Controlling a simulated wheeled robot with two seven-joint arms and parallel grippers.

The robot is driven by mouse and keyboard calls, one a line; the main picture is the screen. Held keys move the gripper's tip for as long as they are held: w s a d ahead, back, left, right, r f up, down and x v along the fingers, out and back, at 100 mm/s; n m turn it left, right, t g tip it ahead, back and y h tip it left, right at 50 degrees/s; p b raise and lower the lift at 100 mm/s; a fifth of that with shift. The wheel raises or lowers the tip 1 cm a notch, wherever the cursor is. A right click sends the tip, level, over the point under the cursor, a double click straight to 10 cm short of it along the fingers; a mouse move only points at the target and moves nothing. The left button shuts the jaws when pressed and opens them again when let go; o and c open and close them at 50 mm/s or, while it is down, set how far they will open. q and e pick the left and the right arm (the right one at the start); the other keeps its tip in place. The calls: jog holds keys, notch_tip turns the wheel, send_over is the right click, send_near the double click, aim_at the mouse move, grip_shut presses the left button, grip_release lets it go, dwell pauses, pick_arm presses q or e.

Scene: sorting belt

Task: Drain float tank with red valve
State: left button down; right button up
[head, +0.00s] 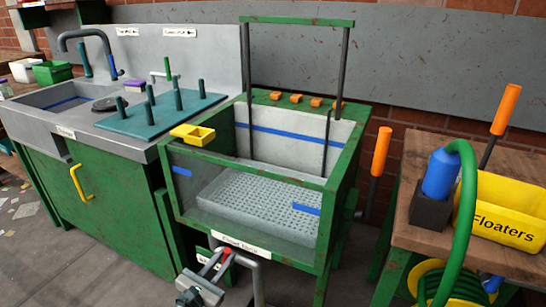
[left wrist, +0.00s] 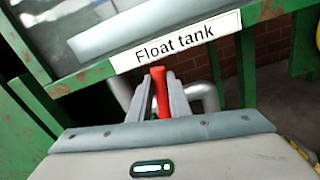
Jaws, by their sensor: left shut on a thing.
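The float tank (head: 345,190) is a green-framed tank with clear front and a perforated tray (head: 262,200) inside; its "Float tank" label shows in the left wrist view (left wrist: 175,48). The red valve handle (left wrist: 159,90) sits below the label, in front of a grey pipe. My left gripper (left wrist: 161,98) is shut on the red valve handle, with one finger on each side of it. In the head view my left gripper (head: 215,268) is below the tank's front edge, and only a bit of red shows there. My right gripper is in neither view.
A green sink cabinet (head: 105,215) stands at the left, with a teal pegged board (head: 155,118) on top. At the right, a wooden table (head: 418,205) holds a yellow "Floaters" bin (head: 500,222), a blue bottle (head: 439,175) and a green hose (head: 463,215). Orange-handled levers (head: 381,150) stand beside the tank.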

pick_arm(q)
jog(key=shift+a, duration=0.2)
jog(key=n, duration=0.1)
jog(key=a+n+p, duration=0.1)
jog(key=shift+w+a+n, duration=0.15)
jog(key=shift+w+n, duration=0.1)
jog(key=shift+n, duration=0.15)
jog(key=c, duration=1.4)
grip_release()
jog(key=shift+o, duration=0.2)
